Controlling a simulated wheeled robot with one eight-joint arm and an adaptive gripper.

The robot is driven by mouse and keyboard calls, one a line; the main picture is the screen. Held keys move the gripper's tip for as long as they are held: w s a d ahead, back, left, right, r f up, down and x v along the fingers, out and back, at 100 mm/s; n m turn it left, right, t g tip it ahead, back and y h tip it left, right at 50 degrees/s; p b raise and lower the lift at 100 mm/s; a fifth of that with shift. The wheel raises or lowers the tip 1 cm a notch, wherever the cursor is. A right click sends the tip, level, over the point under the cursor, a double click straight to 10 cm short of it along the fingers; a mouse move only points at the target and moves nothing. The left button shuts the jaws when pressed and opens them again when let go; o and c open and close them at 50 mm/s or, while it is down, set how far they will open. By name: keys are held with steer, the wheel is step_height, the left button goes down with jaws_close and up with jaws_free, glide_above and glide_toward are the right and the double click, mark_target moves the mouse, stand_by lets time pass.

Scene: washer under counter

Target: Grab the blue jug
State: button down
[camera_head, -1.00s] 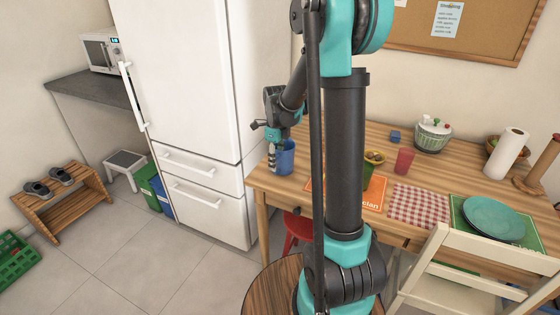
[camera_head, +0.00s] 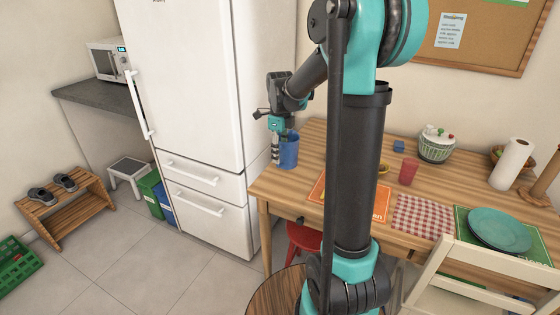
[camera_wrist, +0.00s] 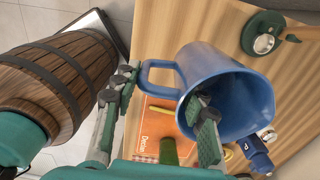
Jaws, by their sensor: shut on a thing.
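The blue jug (camera_head: 289,151) is at the left end of the wooden table in the head view, seemingly a little above its top. In the wrist view the jug (camera_wrist: 228,85) is large and central, its open mouth facing the camera and its handle to the left. My gripper (camera_head: 277,152) is at the jug's left side, shut on its wall. In the wrist view, one finger of my gripper (camera_wrist: 160,115) is inside the mouth and the other is outside near the handle. The contact itself is partly hidden.
The wooden table (camera_head: 315,160) holds an orange placemat (camera_head: 378,200), a red cup (camera_head: 409,172), a checked cloth (camera_head: 422,216) and teal plates (camera_head: 499,230). The white fridge (camera_head: 190,90) stands close left of the jug. A red stool (camera_head: 304,238) is under the table.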

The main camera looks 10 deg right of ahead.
step_height(320, 180, up, 12)
steer(key=shift+r, duration=0.15)
stand_by(0.7)
steer(key=shift+r, duration=0.1)
stand_by(2.4)
steer(key=shift+s, duration=0.15)
stand_by(0.4)
